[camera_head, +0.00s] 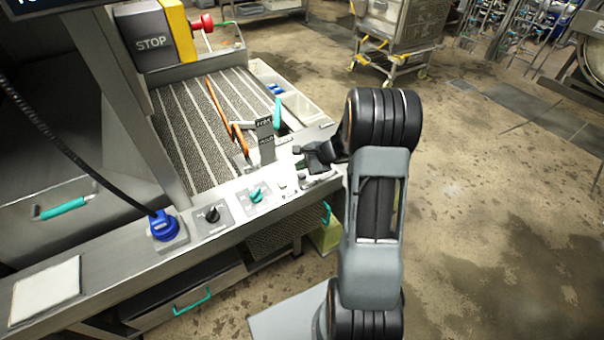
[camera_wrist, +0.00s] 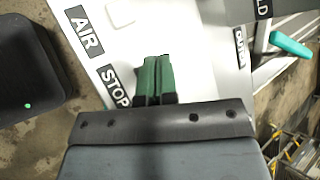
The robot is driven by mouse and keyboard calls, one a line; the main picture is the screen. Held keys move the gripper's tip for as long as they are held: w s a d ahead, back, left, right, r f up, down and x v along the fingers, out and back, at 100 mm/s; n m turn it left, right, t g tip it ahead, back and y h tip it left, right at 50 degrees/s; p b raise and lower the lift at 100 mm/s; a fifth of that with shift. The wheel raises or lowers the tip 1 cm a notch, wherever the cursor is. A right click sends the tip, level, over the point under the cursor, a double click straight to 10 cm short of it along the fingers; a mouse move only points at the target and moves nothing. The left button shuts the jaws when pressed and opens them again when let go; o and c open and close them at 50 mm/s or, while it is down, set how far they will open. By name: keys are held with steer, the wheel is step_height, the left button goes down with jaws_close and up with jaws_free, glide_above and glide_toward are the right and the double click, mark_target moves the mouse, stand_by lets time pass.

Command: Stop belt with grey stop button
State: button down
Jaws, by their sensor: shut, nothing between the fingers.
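My gripper (camera_head: 308,172) is over the control panel (camera_head: 235,212) at the right end of the belt in the head view. In the wrist view, its two green fingers (camera_wrist: 155,80) are together with nothing between them. Their tips point at the pale panel face (camera_wrist: 200,45), right beside a black STOP label (camera_wrist: 115,87). I see no grey button clearly; the fingers cover the panel next to that label. I cannot tell whether the tips touch the panel. The ribbed belt (camera_head: 190,130) lies behind the panel in the head view.
An AIR label (camera_wrist: 84,31) is near the STOP label. A black knob (camera_head: 212,214), a teal knob (camera_head: 256,195) and a blue knob (camera_head: 163,227) sit on the panel. A yellow-and-grey STOP box (camera_head: 153,42) with a red button (camera_head: 203,23) stands beyond. Open floor (camera_head: 490,210) lies right.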

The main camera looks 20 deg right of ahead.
mark_target(302, 176)
steer(key=shift+r+p, duration=1.3)
steer(key=shift+r, duration=0.9)
steer(key=s+n+g, duration=0.1)
steer(key=s+f+n, duration=0.1)
steer(key=s, duration=0.1)
steer(key=s+a+n+g, duration=0.1)
steer(key=s, duration=0.1)
steer(key=shift+f+g, duration=0.3)
steer(key=shift+f, duration=0.05)
steer(key=s+a+r+n+h, duration=0.3)
steer(key=s+a+r+n, duration=0.1)
steer(key=s+r+n, duration=0.3)
steer(key=s+a+r+n+h, duration=0.3)
steer(key=s+a+r+n, duration=0.2)
steer(key=s+r+n, duration=0.2)
steer(key=shift+s+a+r+h, duration=0.2)
steer(key=shift+s+r+h, duration=0.2)
steer(key=shift+s+r, duration=0.7)
steer(key=shift+s+f, duration=0.15)
